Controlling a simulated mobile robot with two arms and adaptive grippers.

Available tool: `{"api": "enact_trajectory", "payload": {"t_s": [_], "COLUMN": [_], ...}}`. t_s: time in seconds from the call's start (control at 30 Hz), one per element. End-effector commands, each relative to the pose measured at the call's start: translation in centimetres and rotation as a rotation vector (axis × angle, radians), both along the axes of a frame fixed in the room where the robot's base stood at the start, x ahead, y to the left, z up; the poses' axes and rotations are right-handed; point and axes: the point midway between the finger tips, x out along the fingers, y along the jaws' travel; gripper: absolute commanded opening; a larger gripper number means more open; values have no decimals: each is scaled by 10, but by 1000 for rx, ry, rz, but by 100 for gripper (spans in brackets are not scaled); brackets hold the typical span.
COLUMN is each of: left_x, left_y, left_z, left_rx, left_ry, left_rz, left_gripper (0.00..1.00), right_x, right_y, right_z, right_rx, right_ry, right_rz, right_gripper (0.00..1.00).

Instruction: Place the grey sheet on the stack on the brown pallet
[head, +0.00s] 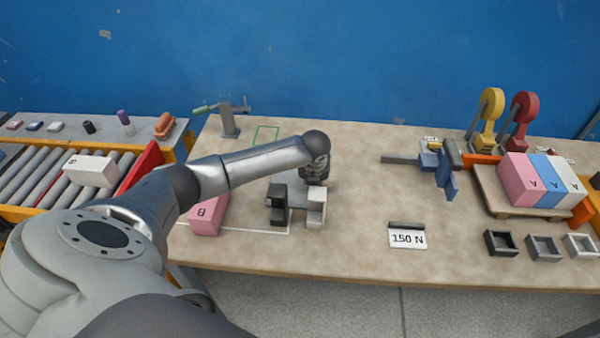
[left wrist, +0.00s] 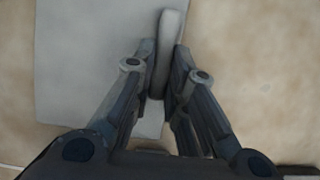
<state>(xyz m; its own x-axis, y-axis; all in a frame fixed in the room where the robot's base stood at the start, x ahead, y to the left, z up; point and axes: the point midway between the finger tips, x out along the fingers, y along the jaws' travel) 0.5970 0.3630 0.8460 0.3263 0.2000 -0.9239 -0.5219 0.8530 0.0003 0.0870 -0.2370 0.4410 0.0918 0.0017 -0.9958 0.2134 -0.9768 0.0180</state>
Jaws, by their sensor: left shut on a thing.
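My left gripper (head: 314,178) points down over the left-middle of the table. In the left wrist view its two fingers (left wrist: 158,95) are closed on an upright grey rib (left wrist: 169,40) on the grey sheet (left wrist: 85,60). In the head view only a piece of the grey sheet (head: 298,192) shows, beside the gripper and behind dark and white blocks; the arm hides the rest. I cannot tell whether it touches the table. The brown pallet (head: 488,196) is at the right, bearing pink, blue and white blocks marked A (head: 545,180). My right gripper is not in view.
A dark block (head: 278,205) and a white block (head: 316,208) stand in front of the gripper. A pink block (head: 208,215) is left. A blue clamp (head: 440,165) and a "150 N" sign (head: 407,237) lie toward the pallet. Small trays (head: 543,247) line the front right.

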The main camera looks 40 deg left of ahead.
Motion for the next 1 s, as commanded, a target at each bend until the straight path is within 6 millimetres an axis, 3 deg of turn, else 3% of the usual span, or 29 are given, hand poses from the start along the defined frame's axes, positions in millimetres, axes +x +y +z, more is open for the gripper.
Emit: {"api": "enact_trajectory", "payload": {"t_s": [0.2, 0.37, 0.53, 0.8, 1.0], "left_x": [1, 1, 2, 2, 1], "left_y": [0, 0, 1, 0, 0], "left_z": [4, 19, 53, 126, 163], "left_rx": [0, 0, 1, 0, 0], "left_ry": [-2, -5, -8, -8, -5], "left_rz": [1, 0, 0, -1, 0], "left_gripper": [0, 0, 0, 0, 0], "right_x": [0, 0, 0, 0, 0], "right_y": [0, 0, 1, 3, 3], "right_z": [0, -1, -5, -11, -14], "right_rx": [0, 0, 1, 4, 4], "right_ry": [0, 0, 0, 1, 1], "right_rz": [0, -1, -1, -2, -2], "right_gripper": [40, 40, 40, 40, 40]}}
